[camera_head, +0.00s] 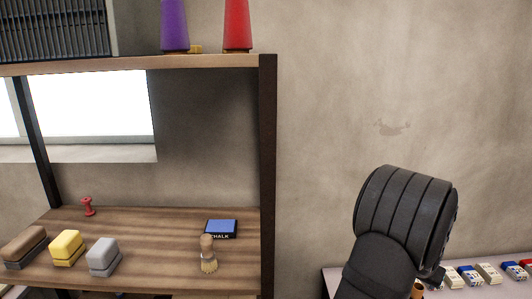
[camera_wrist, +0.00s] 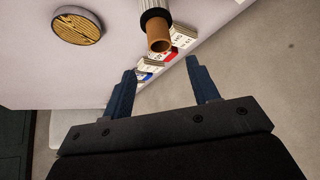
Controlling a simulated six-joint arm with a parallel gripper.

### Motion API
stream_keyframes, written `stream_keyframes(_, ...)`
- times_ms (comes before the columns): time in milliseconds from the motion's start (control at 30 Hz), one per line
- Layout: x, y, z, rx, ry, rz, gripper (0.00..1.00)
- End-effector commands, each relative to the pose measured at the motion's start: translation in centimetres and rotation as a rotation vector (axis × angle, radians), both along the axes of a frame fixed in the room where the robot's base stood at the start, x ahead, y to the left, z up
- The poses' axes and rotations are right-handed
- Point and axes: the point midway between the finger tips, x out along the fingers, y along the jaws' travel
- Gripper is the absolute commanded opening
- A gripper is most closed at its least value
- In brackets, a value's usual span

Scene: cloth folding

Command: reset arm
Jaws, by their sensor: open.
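My gripper (camera_wrist: 160,88) shows in the wrist view with its two blue fingers spread apart and nothing between them. Past the fingertips lie a brown-ended cylinder (camera_wrist: 159,38) and several small boxes (camera_wrist: 152,65) on a pale table (camera_wrist: 30,60). The fingers look apart from these things. In the head view a dark rounded part of my arm (camera_head: 405,215) stands at the lower right, in front of the wall. The fingers are hidden in that view. No cloth shows in either view.
A wooden shelf (camera_head: 150,222) at the left holds blocks, a brush (camera_head: 208,255), a chalk box (camera_head: 221,228) and a red pin-shaped thing (camera_head: 88,206). Purple (camera_head: 173,25) and red (camera_head: 237,25) cones stand above. Small boxes (camera_head: 488,273) line the table at right. Bare wall is open between.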

Motion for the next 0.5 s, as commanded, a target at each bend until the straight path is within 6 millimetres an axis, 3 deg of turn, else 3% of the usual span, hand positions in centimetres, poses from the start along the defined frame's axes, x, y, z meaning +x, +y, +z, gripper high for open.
stream_keyframes(133,-0.9,0.9,2.1,-0.001,-0.001,0.000,0.55)
stream_keyframes(500,1.5,-1.5,-3.4,0.001,0.001,0.000,0.55)
